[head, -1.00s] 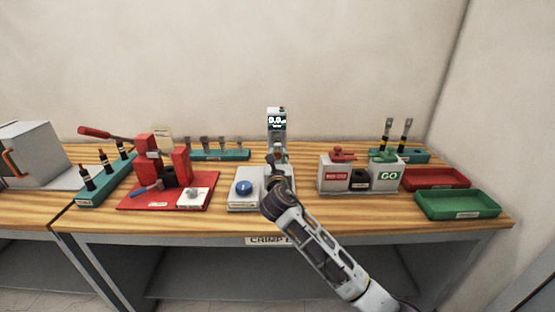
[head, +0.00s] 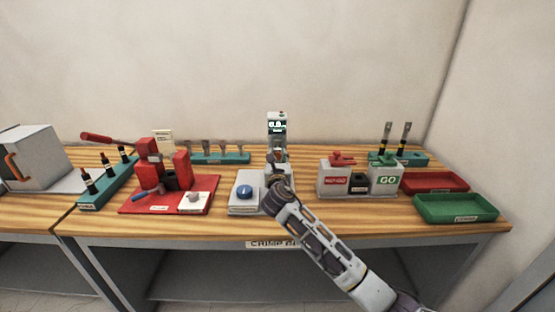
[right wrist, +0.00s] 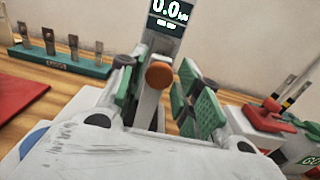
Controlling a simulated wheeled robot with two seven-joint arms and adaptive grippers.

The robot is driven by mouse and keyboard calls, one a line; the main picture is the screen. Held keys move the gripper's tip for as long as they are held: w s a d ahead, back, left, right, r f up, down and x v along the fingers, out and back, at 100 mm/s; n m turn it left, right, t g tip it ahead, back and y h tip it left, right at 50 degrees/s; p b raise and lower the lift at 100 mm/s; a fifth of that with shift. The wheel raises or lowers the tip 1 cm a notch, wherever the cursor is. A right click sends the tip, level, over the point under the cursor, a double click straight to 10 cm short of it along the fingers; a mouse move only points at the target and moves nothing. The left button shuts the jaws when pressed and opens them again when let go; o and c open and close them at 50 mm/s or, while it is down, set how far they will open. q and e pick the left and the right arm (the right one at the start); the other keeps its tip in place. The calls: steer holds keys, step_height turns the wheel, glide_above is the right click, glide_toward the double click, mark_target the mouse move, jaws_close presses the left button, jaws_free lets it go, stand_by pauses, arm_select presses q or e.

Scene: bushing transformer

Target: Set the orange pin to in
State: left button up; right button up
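The orange pin (right wrist: 159,75) shows its round orange end in the right wrist view, on the front of the grey pull-test post (right wrist: 151,105) with the 0.0 display. My right gripper (right wrist: 163,88) is open, with one green-padded finger on each side of the pin. I see no clear contact between the pads and the pin. My left gripper is not in view.
A blue button (head: 244,191) sits on a pale base left of my arm. A red press (head: 150,170) stands further left. The NO-GO and GO boxes (head: 334,180) and a green tray (head: 456,208) are to the right. A teal rack (head: 220,158) is behind.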

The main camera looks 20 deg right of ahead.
steer(key=shift+o, duration=0.8)
steer(key=v, duration=1.2)
steer(key=shift+f, duration=0.1)
